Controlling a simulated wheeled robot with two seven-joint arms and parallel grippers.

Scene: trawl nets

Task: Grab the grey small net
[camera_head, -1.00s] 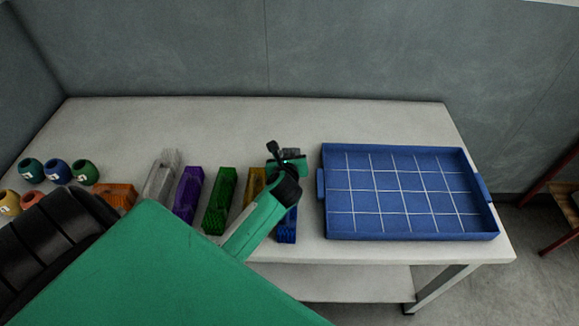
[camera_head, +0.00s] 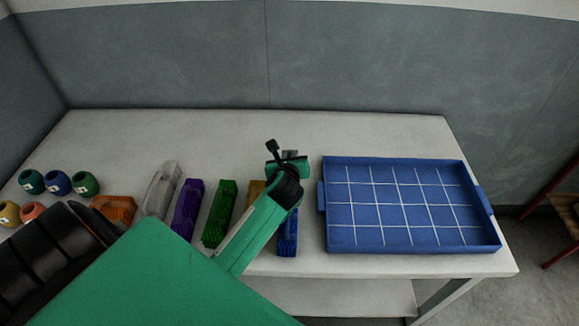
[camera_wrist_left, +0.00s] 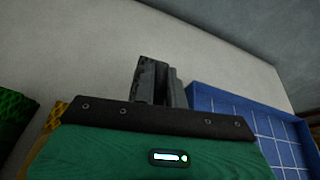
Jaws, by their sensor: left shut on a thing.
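The small grey net (camera_head: 290,154) shows only in part, just behind my left gripper (camera_head: 286,162) in the head view. My left gripper is over the far end of the row of nets, near the tray's left side, and is shut on the grey net. In the left wrist view a dark grey upright piece (camera_wrist_left: 150,80) stands beyond the gripper's black edge; where net and fingers part there is hard to tell. My right gripper is not in view.
A light grey net (camera_head: 161,188), purple net (camera_head: 187,208), green net (camera_head: 219,213), partly hidden yellow net (camera_head: 256,190) and blue net (camera_head: 287,235) lie in a row. A blue gridded tray (camera_head: 328,243) is on the right. Small round pots and an orange net (camera_head: 116,209) are left.

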